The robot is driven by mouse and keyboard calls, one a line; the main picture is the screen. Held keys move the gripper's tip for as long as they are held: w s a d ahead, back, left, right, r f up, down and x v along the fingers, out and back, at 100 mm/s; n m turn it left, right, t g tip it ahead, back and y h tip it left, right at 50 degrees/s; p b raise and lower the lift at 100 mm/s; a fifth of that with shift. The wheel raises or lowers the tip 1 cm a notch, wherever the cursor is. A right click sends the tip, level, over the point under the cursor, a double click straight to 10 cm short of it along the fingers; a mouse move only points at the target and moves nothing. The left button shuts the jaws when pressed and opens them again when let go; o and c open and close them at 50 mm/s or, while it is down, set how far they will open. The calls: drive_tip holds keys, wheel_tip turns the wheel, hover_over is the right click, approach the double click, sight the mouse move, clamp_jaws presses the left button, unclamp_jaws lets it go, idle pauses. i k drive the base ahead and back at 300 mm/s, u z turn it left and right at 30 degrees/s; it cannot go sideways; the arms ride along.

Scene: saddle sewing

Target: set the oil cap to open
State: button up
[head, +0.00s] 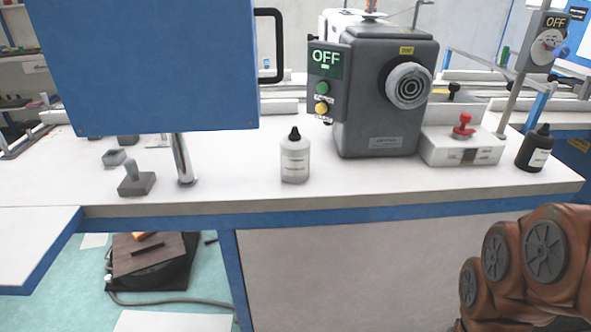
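No part is clearly marked as the oil cap, so I cannot tell which it is. A clear bottle (295,161) with a black pointed cap stands upright on the white table, left of the grey machine. A dark bottle (534,150) with a black cap stands at the table's right end. A white box (461,147) beside the machine carries a red knob (463,126). The grey machine (380,95) has a round ringed dial on its front. Both bottle caps appear to be on. My gripper is not in view.
A control box (325,75) on the machine shows OFF, with green and yellow buttons. A large blue panel (150,65) on a metal post blocks the back left. A small grey stamp-like object (136,180) stands on the table (240,190). The table front is mostly clear.

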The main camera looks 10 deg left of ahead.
sight(464, 118)
drive_tip(key=u, duration=2.7)
drive_tip(key=k, duration=1.7)
drive_tip(key=z, duration=2.2)
